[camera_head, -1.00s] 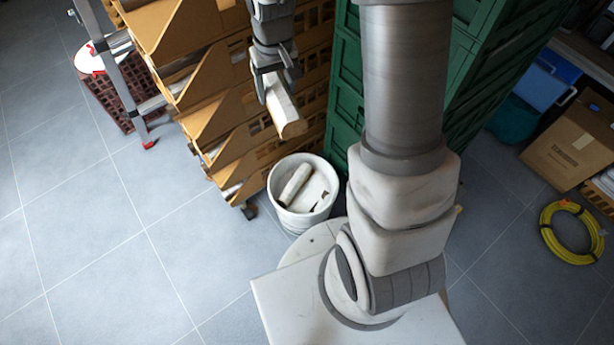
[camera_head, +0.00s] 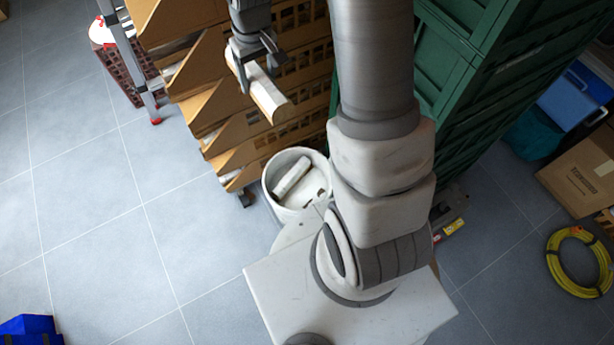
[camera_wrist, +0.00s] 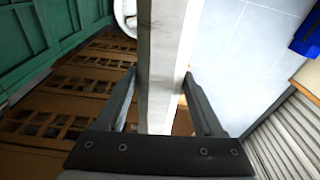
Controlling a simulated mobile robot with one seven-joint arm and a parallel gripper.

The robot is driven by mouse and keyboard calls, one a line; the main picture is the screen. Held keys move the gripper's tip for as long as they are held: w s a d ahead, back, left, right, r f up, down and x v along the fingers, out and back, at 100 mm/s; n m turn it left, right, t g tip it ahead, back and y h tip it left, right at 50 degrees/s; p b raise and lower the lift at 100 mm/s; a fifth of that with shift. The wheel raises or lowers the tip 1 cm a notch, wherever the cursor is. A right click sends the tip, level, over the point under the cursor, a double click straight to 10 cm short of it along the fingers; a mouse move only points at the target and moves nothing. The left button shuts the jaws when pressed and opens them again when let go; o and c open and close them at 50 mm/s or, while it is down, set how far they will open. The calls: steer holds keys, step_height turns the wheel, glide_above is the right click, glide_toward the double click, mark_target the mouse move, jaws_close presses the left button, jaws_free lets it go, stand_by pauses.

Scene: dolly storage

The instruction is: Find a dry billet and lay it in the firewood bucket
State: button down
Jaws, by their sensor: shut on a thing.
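My gripper (camera_head: 255,66) is shut on a pale, squared billet (camera_head: 268,99), held in the air in front of the tan stacked bins. In the wrist view the same billet (camera_wrist: 163,60) runs between the two fingers of my gripper (camera_wrist: 160,98). The white firewood bucket (camera_head: 270,190) stands on the floor below and to the right of the billet in the head view. A pale piece of wood (camera_head: 292,177) lies inside it; the rest of its inside is partly hidden by my arm. In the wrist view a bit of the bucket's rim (camera_wrist: 120,18) shows behind the billet.
Tan stacked bins (camera_head: 222,125) stand behind the bucket, and green crates (camera_head: 455,75) stand to the right. A ladder (camera_head: 130,60) and a brown basket (camera_head: 125,75) are at upper left. A yellow hose coil (camera_head: 553,265) lies at right. Tiled floor (camera_head: 95,230) at left is clear.

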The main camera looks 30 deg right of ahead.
steer(key=w+d+f+n+b, duration=0.1)
steer(key=d+f+n+b, duration=0.15)
steer(key=f, duration=0.45)
steer(key=w+d+f+n+b, duration=0.2)
steer(key=f+b, duration=0.1)
steer(key=f, duration=0.4)
steer(key=n+g+y+b, duration=0.1)
steer(key=n+g+b, duration=0.1)
steer(key=n+b, duration=1.5)
glide_above(307, 194)
step_height(307, 194, down, 45)
steer(key=shift+d, duration=0.2)
steer(key=shift+w+m, duration=0.1)
steer(key=shift+m, duration=0.15)
step_height(307, 194, down, 12)
steer(key=b, duration=1)
steer(key=shift+r+b, duration=0.1)
steer(key=shift+b, duration=0.3)
steer(key=shift+f+b, duration=0.4)
steer(key=shift+f, duration=0.15)
jaws_free()
